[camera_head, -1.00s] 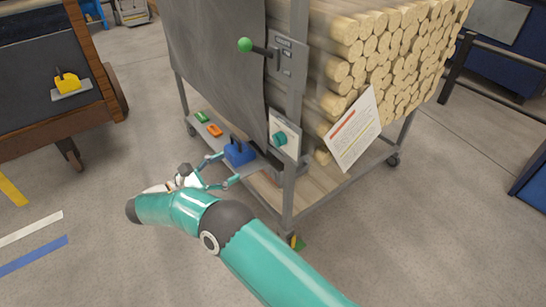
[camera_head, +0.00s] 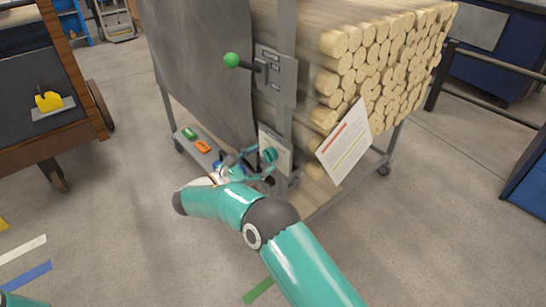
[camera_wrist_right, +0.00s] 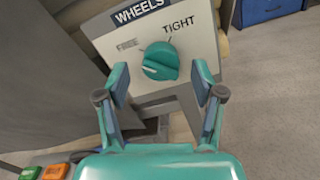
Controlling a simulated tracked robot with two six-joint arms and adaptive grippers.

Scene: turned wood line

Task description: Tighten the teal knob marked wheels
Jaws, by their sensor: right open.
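The teal knob (camera_head: 270,155) sits on a pale plate on the cart's front post. In the right wrist view the knob (camera_wrist_right: 160,61) is close, under the labels WHEELS and TIGHT. In the head view the right gripper (camera_head: 258,166) is beside the knob. My left gripper is not in view.
The cart is stacked with round wood (camera_head: 380,60). A paper sheet (camera_head: 344,142) hangs right of the knob. A green-balled lever (camera_head: 232,60) is above it. A grey sheet (camera_head: 200,60) hangs at left. Green (camera_head: 189,133) and orange (camera_head: 203,147) items lie on the lower shelf.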

